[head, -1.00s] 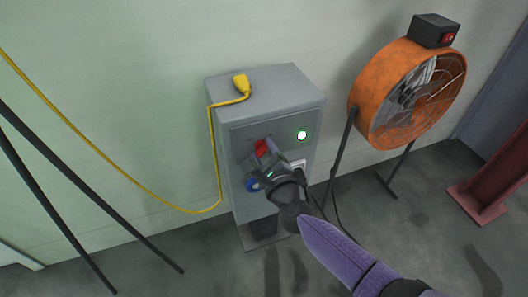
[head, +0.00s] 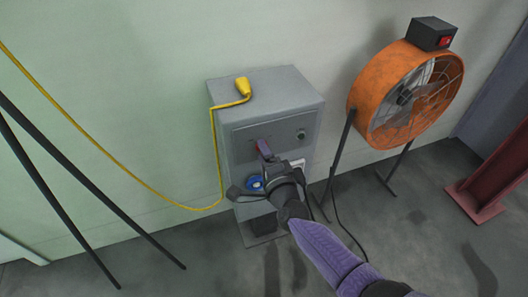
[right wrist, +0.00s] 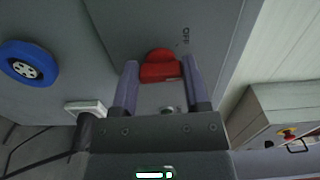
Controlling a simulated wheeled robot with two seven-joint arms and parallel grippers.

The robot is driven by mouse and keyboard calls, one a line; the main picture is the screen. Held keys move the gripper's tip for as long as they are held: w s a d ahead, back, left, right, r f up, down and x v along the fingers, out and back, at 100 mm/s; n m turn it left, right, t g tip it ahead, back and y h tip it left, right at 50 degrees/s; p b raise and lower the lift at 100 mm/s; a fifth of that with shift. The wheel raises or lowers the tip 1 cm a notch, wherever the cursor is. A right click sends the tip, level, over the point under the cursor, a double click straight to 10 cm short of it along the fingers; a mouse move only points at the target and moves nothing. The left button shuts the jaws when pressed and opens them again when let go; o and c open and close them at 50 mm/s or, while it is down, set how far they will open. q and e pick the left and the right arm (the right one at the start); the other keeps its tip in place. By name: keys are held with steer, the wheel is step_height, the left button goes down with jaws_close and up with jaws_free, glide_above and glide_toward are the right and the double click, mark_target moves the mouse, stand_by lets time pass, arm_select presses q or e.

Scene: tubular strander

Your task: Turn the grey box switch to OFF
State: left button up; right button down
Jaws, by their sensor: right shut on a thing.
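The grey box (head: 238,145) stands against the wall in the head view. Its red switch (right wrist: 160,68) shows in the right wrist view, between the two fingers of my right gripper (head: 264,150), which is shut on it. The letters OFF are printed on the panel beside the switch in the right wrist view. In the head view my gripper hides most of the switch. The round lamp (head: 301,135) on the box front is dark. My left gripper is in neither current view.
A blue round socket (head: 255,183) is low on the box front, close to my right gripper. A yellow plug (head: 243,86) with its cable lies on the box top. An orange fan (head: 385,85) on a dark stand is to the right.

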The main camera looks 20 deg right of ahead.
arm_select(q)
steer(key=shift+w+r+p, duration=0.25)
steer(key=shift+r+p, duration=0.4)
arm_select(e)
steer(key=shift+f+n, duration=0.15)
steer(key=shift+n, duration=2)
steer(key=shift+f+n, duration=0.1)
steer(key=shift+n, duration=2.05)
arm_select(q)
steer(key=shift+w, duration=0.15)
arm_select(e)
steer(key=shift+c, duration=0.4)
jaws_free()
arm_select(q)
steer(key=shift+w, duration=0.25)
steer(key=shift+s, duration=0.1)
